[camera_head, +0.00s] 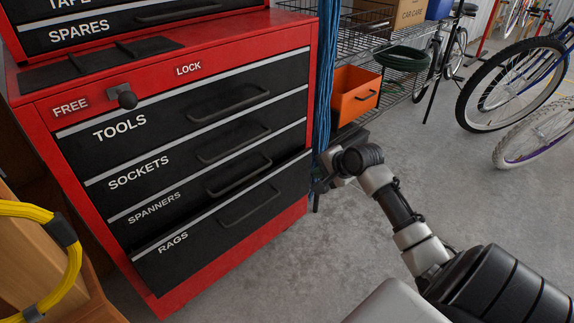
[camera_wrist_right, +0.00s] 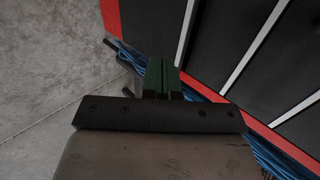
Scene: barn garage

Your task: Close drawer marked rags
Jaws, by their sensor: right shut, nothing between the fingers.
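The rags drawer (camera_head: 222,222) is the lowest black drawer of the red cabinet (camera_head: 185,290), with a white RAGS label and a dark bar handle (camera_head: 250,205). Its front stands slightly out, with a narrow dark gap above its silver top strip. My right gripper (camera_head: 322,184) is just right of the cabinet's front right edge, beside the drawer and apart from its handle. In the right wrist view my green fingers (camera_wrist_right: 160,76) are shut together and empty, with the cabinet front to their right. My left gripper is not in view.
The tools (camera_head: 200,112), sockets (camera_head: 215,150) and spanners (camera_head: 190,192) drawers above look shut. Blue cable (camera_head: 327,75) hangs by the cabinet's right side. An orange bin (camera_head: 354,98) sits on the rack behind. A yellow hose (camera_head: 72,262) is at left. Floor in front is clear.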

